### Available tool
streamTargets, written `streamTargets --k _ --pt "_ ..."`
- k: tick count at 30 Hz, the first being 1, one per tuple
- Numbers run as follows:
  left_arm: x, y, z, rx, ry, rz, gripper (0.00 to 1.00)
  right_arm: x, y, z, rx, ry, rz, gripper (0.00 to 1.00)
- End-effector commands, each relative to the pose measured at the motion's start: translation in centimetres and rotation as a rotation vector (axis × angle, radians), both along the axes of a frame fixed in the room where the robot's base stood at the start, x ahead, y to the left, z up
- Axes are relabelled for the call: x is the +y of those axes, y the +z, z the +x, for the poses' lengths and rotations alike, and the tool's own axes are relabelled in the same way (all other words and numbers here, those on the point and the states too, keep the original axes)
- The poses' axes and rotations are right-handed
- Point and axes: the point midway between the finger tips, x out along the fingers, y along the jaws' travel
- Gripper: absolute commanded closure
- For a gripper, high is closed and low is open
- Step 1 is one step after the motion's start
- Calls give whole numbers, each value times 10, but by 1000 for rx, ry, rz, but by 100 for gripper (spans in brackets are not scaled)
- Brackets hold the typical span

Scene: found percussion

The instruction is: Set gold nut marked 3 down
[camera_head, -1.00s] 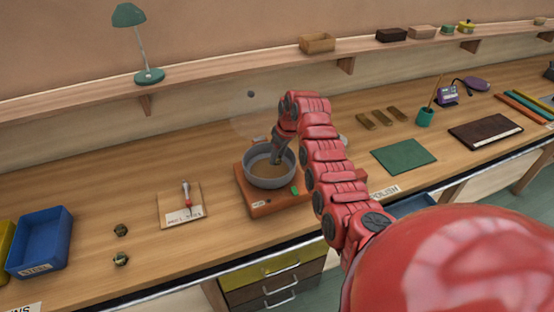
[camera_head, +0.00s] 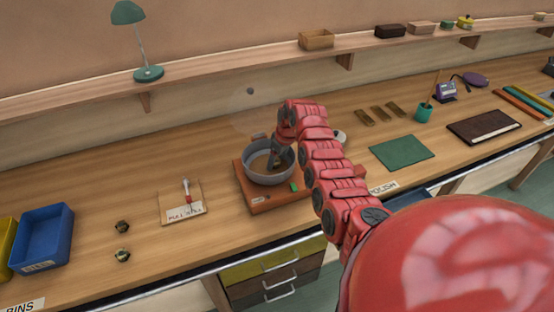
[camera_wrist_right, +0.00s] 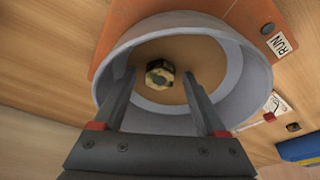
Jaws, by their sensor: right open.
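A gold nut (camera_wrist_right: 159,74) with a dark centre lies on the tan floor of a grey bowl (camera_wrist_right: 232,62); I cannot read a number on it. My right gripper (camera_wrist_right: 158,80) reaches down into the bowl with its fingers open, one on each side of the nut, with gaps between. In the head view the bowl (camera_head: 254,172) sits on an orange-brown base (camera_head: 262,203), and my right gripper (camera_head: 275,160) is inside its rim. Two more dark-gold nuts (camera_head: 122,227) (camera_head: 122,256) lie on the bench to the left. My left gripper is out of view.
A card with a red-handled tool (camera_head: 170,208) lies left of the base. A blue bin (camera_head: 42,237) stands at the far left. A green mat (camera_head: 402,152) lies to the right. A shelf with a green lamp (camera_head: 148,73) runs behind. The bench left of the base has bare room.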

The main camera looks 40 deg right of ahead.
Motion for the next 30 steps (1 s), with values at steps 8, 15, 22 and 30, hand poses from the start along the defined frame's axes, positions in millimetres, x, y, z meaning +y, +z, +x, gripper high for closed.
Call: streamTargets --k 8,15,22,30 --pt "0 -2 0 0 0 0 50 0 9 -1 0 1 0 26" --pt "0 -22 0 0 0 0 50 -4 41 -9 -6 -1 -2 26" --pt "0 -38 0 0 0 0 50 -9 97 -25 -5 -3 -4 26" --pt "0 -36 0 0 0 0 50 -8 118 -30 -1 1 2 26"
